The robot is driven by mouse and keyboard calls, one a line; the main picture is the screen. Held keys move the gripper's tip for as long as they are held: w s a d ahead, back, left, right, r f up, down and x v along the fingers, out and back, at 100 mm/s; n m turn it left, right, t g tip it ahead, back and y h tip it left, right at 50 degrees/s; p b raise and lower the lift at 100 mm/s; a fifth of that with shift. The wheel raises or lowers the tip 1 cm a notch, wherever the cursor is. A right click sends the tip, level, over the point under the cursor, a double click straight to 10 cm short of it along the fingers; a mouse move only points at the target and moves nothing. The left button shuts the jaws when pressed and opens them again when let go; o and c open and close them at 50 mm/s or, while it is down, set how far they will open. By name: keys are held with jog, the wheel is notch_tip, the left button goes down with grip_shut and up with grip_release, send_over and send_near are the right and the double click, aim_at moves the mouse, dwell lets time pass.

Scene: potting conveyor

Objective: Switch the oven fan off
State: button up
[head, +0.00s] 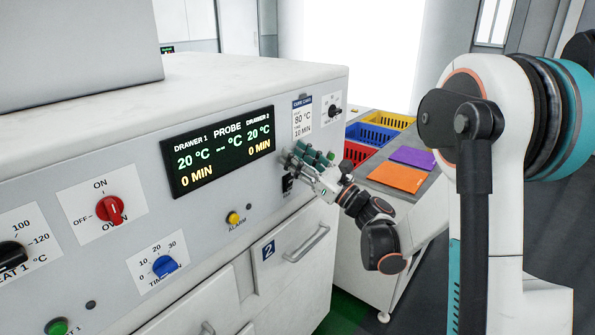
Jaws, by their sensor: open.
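The white oven's control panel (148,187) fills the left and middle of the head view. My gripper (307,158), with green-dark fingers, is open in front of the panel's right end, just right of the display. A small black switch (288,184) sits just below the fingers and is partly hidden; its label is not readable. A black knob (335,112) on a white plate is above and right of the gripper, its lettering too small to read. I cannot tell which control is the fan's, or whether the fingers touch the panel.
A red oven knob (110,208), blue timer knob (164,266), yellow alarm button (234,218) and lit display (220,152) are left of my gripper. Drawer 2 (288,250) is below. Coloured crates (372,134) and orange and purple sheets (397,177) lie on a bench behind.

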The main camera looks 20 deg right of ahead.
jog(key=shift+r, duration=0.85)
